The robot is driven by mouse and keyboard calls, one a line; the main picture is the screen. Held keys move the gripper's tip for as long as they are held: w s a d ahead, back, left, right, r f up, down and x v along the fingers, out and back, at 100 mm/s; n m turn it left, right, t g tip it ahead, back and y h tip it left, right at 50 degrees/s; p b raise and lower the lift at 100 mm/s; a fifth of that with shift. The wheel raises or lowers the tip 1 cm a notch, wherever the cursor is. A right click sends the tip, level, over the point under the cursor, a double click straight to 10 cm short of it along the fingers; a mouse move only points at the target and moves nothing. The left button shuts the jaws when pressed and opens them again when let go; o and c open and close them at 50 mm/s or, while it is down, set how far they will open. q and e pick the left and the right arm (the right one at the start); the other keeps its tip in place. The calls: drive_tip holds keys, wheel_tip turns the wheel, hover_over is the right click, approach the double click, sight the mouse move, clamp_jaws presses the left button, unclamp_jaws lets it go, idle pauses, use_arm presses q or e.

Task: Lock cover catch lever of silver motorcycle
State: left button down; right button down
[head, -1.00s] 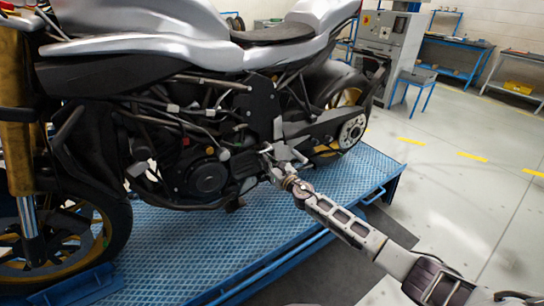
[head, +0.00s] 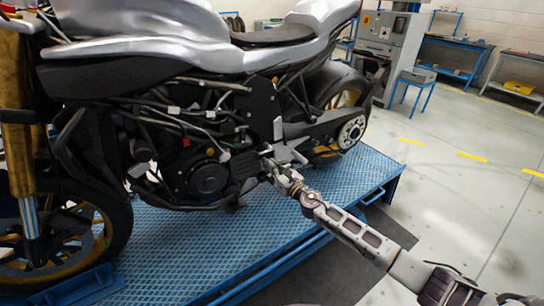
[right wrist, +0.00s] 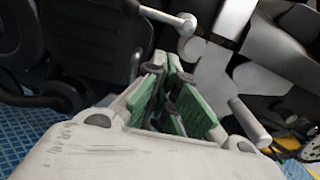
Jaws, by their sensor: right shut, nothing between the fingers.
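The silver motorcycle (head: 150,45) stands upright in the head view, its side and engine facing me. My right gripper (head: 268,158) is at the lower engine area, just left of a pale metal bracket (head: 284,154). In the right wrist view its green-padded fingers (right wrist: 172,97) are shut with nothing between them. A slim silver rod with a rounded end (right wrist: 168,17) lies just beyond the fingertips, apparently apart from them. It may be the cover catch lever, but I cannot tell for sure. My left gripper is not in view.
The motorcycle stands on a blue ridged platform (head: 245,232) with a raised edge. A silver peg (right wrist: 248,120) sticks out close to the right of the fingers. Dark engine parts are close on the left. The floor to the right (head: 465,200) is clear.

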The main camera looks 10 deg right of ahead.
drive_tip(key=v, duration=0.6)
idle(0.6)
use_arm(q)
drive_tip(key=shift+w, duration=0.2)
use_arm(e)
drive_tip(key=shift+s, duration=0.1)
